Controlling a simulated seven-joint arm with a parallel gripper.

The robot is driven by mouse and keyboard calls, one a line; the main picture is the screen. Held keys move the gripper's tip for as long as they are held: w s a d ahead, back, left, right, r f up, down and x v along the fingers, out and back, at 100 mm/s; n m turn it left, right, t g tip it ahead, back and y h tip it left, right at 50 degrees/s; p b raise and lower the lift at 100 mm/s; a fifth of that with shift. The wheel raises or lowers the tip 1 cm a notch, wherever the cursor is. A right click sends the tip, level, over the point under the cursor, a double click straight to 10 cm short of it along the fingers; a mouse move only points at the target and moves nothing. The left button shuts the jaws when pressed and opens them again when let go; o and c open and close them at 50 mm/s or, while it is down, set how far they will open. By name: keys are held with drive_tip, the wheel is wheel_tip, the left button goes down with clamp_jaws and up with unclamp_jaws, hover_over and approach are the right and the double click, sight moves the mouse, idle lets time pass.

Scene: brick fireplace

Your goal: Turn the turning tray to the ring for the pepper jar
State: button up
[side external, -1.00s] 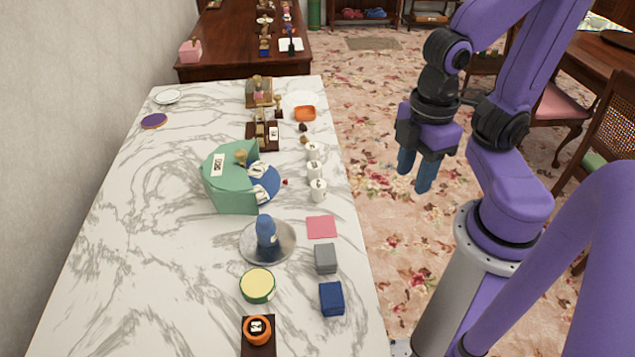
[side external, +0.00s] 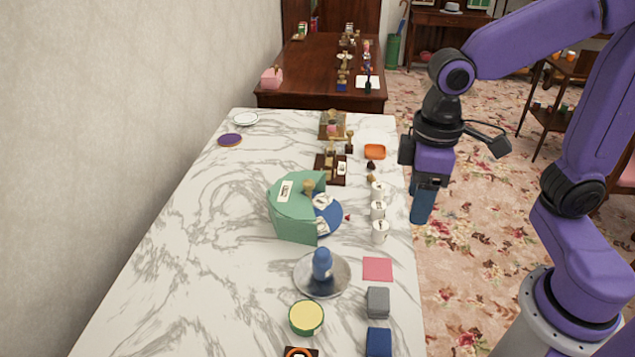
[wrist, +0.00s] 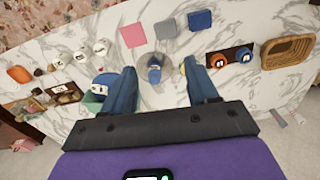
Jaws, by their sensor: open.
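A blue round tray (side external: 327,216) with white labels sits on the marble table, partly under a green angular cover (side external: 290,225) with a brass knob (side external: 308,186) on top. I take it as the turning tray; its covered part is hidden. A small red marker (side external: 347,217) lies at its right edge. Several white labelled jars (side external: 380,232) stand in a row to its right; I cannot read which is pepper. My gripper (side external: 423,213) hangs at the table's right edge, apart from everything. In the wrist view, its blue fingers (wrist: 158,66) are spread and empty, with the tray (wrist: 104,80) beyond the left one.
A silver plate (side external: 336,285) with a blue upright object (side external: 322,263) stands nearer the camera. Near it are a pink square (side external: 377,269), a grey block (side external: 377,302), a blue block (side external: 378,342) and a yellow-topped green tin (side external: 306,317). The left table surface is mostly clear.

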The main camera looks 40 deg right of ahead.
drive_tip(key=w+a+r+m, duration=0.25)
drive_tip(key=w+m, duration=0.45)
drive_tip(key=w, duration=1)
drive_tip(key=m, duration=0.7)
approach(309, 183)
wheel_tip(309, 183, down, 8)
drive_tip(key=shift+w+a+f, duration=0.1)
drive_tip(key=shift+f, duration=0.05)
clamp_jaws()
